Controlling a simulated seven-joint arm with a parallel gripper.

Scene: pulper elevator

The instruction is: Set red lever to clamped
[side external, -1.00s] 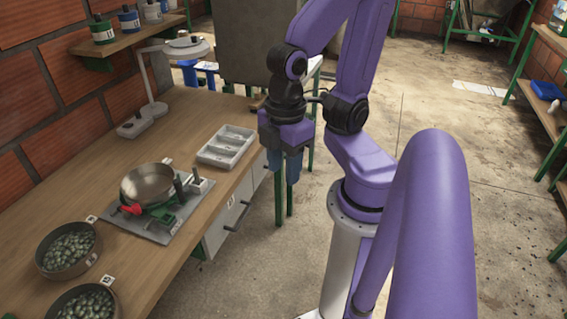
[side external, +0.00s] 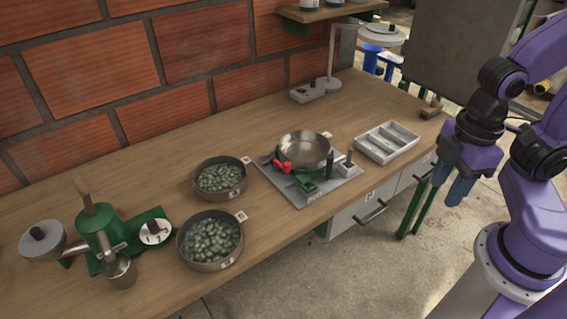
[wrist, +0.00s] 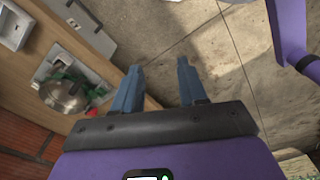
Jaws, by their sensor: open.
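The red lever (side external: 283,166) is a short handle at the left front of a metal bowl (side external: 303,146). The bowl sits on a green fixture on a grey base plate (side external: 341,181) on the bench. The lever's exact position is too small to tell. My gripper (side external: 447,194) is open and empty, fingers pointing down, off the bench's front edge and well to the right of the lever.
A grey divided tray (side external: 387,142) lies between the fixture and my gripper. Two pans of green beans (side external: 220,178) (side external: 211,240) and a green grinder (side external: 100,228) stand to the left. A lamp (side external: 333,60) stands behind. Drawers with handles (side external: 370,211) are below the bench edge.

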